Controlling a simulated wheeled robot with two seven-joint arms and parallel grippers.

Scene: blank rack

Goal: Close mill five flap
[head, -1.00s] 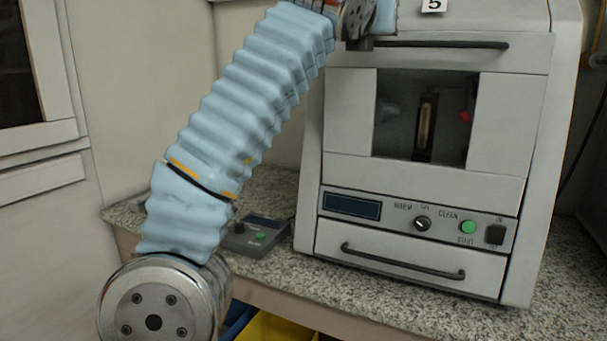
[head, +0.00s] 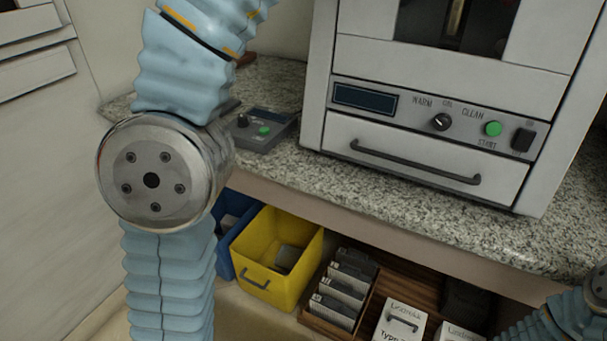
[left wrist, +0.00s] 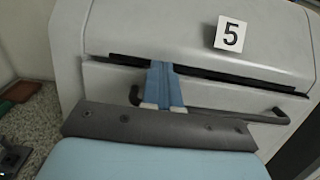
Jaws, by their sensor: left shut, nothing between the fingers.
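Mill five (head: 418,165) stands on the counter in the head view, its upper part cut off by the frame. In the left wrist view, its top cover (left wrist: 165,38) carries the white number 5 label (left wrist: 230,35). The front flap (left wrist: 225,88) lies below the cover, with a dark gap along its top edge. The flap's dark bar handle (left wrist: 255,117) runs across it, partly hidden behind my gripper. My left gripper (left wrist: 163,70) is shut and empty, its blue fingers over the handle and tips at the gap. I cannot tell whether they touch. My right gripper is out of view.
A small control box (head: 262,130) sits on the granite counter (head: 290,160) left of the mill. Below are a yellow bin (head: 270,275), a blue bin (head: 222,265), a wooden slide rack (head: 325,320) and white boxes (head: 400,325). My right arm shows at the lower right.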

